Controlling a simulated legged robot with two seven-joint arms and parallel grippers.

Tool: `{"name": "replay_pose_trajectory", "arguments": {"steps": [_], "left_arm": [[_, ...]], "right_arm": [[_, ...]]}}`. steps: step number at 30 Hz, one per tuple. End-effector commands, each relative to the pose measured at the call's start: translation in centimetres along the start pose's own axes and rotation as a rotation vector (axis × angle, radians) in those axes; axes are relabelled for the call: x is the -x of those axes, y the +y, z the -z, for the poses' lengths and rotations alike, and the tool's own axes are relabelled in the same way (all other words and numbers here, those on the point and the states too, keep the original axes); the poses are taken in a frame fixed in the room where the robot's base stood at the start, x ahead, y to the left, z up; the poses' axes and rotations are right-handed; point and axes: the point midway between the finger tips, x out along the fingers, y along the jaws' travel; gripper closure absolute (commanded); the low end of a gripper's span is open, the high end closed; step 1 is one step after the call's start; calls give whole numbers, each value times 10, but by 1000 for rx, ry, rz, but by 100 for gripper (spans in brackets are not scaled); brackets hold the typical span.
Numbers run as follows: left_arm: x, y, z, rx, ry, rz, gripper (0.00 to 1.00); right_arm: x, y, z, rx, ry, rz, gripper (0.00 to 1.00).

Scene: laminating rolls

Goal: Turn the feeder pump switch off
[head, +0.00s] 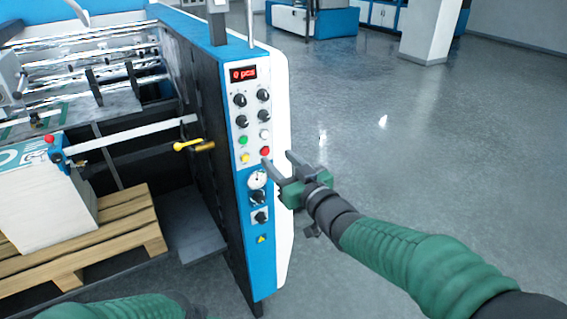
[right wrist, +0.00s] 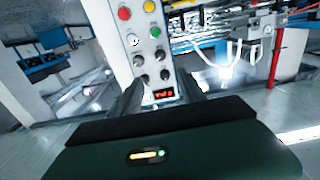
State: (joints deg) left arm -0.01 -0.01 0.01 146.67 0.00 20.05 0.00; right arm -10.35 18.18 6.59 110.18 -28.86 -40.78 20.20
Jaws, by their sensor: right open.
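The control panel (head: 250,140) is a blue and white upright face at the end of the machine. It carries a red "0 pcs" display (head: 243,73), black rotary knobs (head: 240,100), coloured buttons, a round gauge (head: 257,180) and lower black switches (head: 260,217). Labels are too small to read, so I cannot tell which is the feeder pump switch. My right gripper (head: 278,160) is open and empty, just right of the panel near the red button (head: 265,151). In the right wrist view the panel (right wrist: 145,45) appears upside down between the fingers. My left gripper is out of view.
A paper stack (head: 45,205) sits on a wooden pallet (head: 120,235) at the left. A yellow-handled lever (head: 188,145) sticks out left of the panel. The grey floor (head: 400,140) at the right is open, with a white pillar (head: 430,30) farther back.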

Motion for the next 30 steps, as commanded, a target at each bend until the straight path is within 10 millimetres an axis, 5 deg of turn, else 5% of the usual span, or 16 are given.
{"name": "replay_pose_trajectory", "arguments": {"steps": [9, 22, 30], "left_arm": [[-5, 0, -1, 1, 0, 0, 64], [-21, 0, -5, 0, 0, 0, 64], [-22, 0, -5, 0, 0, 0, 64]], "right_arm": [[13, 1, 0, 1, 4, -1, 52], [129, 1, -2, 2, 1, -3, 52], [164, 1, -3, -2, -2, 0, 52]]}}
